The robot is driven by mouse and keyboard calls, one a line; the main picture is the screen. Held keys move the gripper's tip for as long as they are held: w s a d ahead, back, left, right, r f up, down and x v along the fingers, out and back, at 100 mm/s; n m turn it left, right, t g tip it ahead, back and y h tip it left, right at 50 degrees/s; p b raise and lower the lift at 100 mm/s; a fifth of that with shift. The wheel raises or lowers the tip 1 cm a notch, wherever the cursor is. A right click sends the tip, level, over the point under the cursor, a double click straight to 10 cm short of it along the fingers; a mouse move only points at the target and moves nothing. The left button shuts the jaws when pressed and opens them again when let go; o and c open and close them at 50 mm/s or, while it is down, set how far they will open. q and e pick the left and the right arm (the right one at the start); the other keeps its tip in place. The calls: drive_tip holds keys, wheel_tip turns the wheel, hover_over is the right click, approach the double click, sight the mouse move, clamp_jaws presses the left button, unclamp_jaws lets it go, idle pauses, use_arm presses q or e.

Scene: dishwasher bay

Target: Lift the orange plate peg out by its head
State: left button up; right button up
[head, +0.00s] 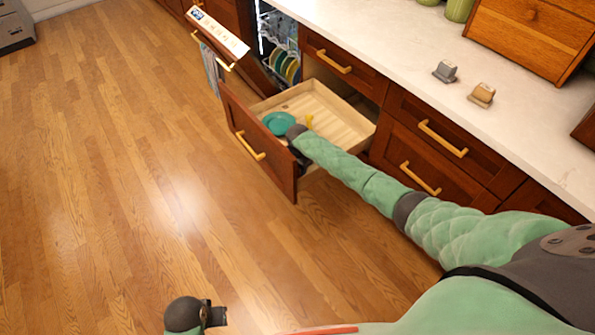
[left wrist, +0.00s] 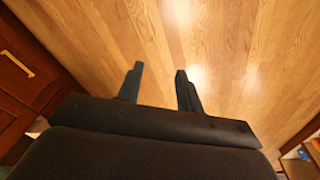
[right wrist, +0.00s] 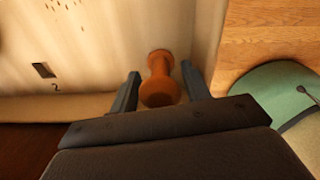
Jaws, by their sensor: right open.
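The orange plate peg (right wrist: 159,80) shows in the right wrist view, a spool shape with a wide head and narrow waist, by the wall inside the drawer. My right gripper (right wrist: 161,83) is open with its fingers on either side of the peg's head; the view does not settle whether they touch it. In the head view, my right gripper (head: 299,155) is low at the drawer's front corner, partly hidden by my wrist, and the orange peg cannot be made out. My left gripper (left wrist: 158,72) is open and empty above the wooden floor.
The open dishwasher (head: 282,62) with plates stands beyond. Two small blocks sit on the counter (head: 408,51). The floor at left is clear.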

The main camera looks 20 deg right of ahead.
drive_tip(key=c, duration=0.7)
drive_tip(key=shift+c, duration=0.2)
drive_tip(key=shift+r, duration=0.15)
